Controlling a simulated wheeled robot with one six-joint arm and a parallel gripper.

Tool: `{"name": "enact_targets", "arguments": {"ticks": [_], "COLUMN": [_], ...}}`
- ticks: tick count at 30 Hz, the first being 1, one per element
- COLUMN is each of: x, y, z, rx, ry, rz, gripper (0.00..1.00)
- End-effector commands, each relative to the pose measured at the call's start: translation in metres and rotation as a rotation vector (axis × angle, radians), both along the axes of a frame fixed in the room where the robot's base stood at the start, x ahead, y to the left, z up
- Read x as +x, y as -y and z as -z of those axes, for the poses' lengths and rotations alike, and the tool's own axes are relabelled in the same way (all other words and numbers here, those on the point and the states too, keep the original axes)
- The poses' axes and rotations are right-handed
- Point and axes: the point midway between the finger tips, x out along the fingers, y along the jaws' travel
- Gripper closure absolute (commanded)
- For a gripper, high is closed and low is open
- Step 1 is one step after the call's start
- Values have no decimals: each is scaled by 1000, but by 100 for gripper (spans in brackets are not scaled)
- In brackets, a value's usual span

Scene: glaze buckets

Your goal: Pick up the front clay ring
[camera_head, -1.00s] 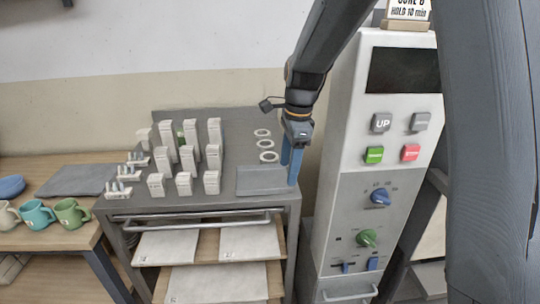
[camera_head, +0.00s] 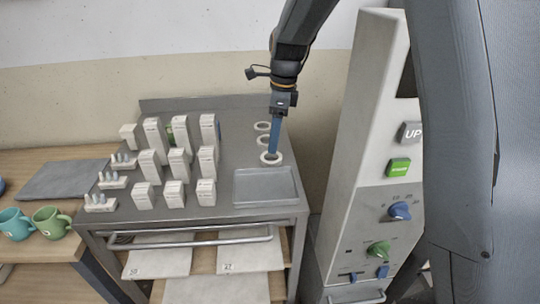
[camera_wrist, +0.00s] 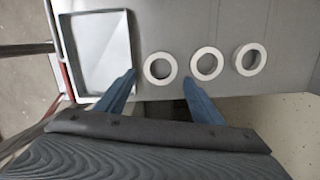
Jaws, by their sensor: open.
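The front clay ring (camera_head: 271,163) is a white, flat ring on the grey cart top, just behind the grey tray. It shows as the ring nearest the tray in the wrist view (camera_wrist: 147,69). My gripper (camera_head: 273,151) points down with its blue fingers over this ring. In the wrist view my gripper (camera_wrist: 159,76) is open, with one fingertip on each side of the ring. The fingers hold nothing. I cannot tell how far the tips are above the cart top.
Two more rings, the middle one (camera_wrist: 219,65) and the far one (camera_wrist: 262,61), lie in line behind. The grey tray (camera_head: 266,202) is empty. White boxes (camera_head: 207,191) stand to the left. A control cabinet (camera_head: 352,150) stands right of the cart.

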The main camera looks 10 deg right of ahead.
Motion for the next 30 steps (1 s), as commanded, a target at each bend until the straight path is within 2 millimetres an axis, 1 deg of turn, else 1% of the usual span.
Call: {"name": "enact_targets", "arguments": {"ticks": [1, 5, 15, 19, 25, 26, 30], "x": [-1, 0, 2, 3, 3, 3, 3], "y": [2, 2, -6, -8, -8, -8, -8], "z": [5, 16, 55, 63, 64, 64, 63], "rx": [0, 0, 0, 0, 0, 0, 0], "ry": [-4, -3, -3, 0, 1, 1, 1], "rz": [4, 8, 5, 4, 3, 3, 3], "gripper": [39, 39, 39, 39, 39, 40, 64]}}
